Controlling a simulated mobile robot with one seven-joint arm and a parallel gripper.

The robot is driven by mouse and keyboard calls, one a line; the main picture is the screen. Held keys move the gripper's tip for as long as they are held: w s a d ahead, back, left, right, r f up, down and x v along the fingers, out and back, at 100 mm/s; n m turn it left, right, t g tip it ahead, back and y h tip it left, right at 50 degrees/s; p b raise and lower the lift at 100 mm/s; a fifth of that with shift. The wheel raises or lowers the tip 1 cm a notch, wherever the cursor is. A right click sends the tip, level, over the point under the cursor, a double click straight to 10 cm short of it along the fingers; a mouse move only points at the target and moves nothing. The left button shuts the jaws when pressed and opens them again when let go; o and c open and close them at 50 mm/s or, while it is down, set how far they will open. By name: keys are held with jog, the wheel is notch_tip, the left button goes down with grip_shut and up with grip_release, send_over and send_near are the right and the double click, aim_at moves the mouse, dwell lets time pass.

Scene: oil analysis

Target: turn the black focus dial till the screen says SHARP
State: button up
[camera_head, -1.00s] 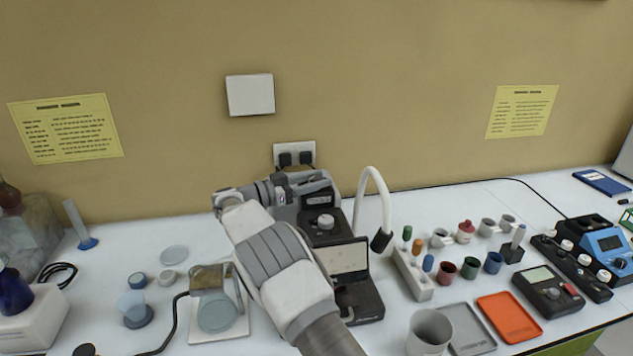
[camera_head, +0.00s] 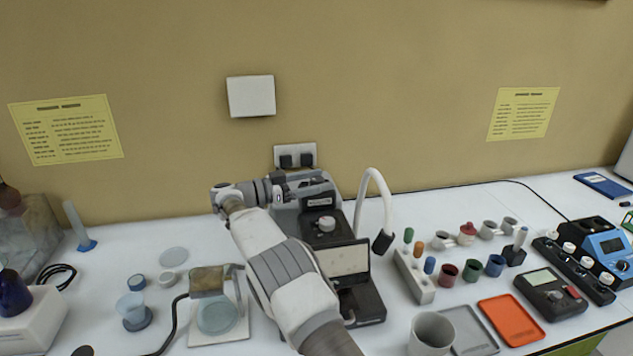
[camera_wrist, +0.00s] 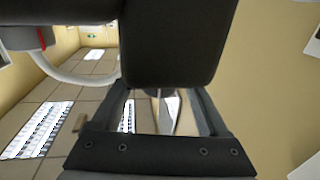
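The dark instrument stands at the middle of the bench, partly behind my arm. Its upper part has a small pale display (camera_head: 319,201), too small to read, and a light grey knob (camera_head: 326,224). A pale upright panel (camera_head: 343,261) stands in front. My gripper (camera_head: 318,187) reaches right across the top back of the instrument. I cannot make out the black focus dial; my gripper and arm may hide it. In the wrist view, a large dark body (camera_wrist: 165,45) covers the fingertips, so I cannot tell whether they hold anything.
A white curved lamp (camera_head: 374,190) stands close right of the instrument. A rack (camera_head: 415,280), a grey cup (camera_head: 431,331) and an orange tray (camera_head: 510,319) are further right. A plate with a round glass dish (camera_head: 218,318) lies left of my arm. The bench's back left is fairly clear.

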aim_at(318, 178)
jog(key=shift+d, duration=0.1)
notch_tip(318, 178, up, 4)
jog(key=shift+d+r, duration=0.1)
jog(key=shift+s+d+r+b, duration=0.15)
jog(key=shift+d+r+b, duration=0.1)
jog(key=shift+d, duration=0.25)
jog(key=shift+s+d+r+b, duration=0.1)
jog(key=shift+d+r+b, duration=0.15)
jog(key=shift+d, duration=0.2)
jog(key=s+d+r+b, duration=0.1)
jog(key=s+d+r, duration=0.1)
jog(key=d+r, duration=0.3)
jog(key=d, duration=0.4)
jog(key=shift+s+r, duration=0.25)
jog(key=shift+r, duration=0.1)
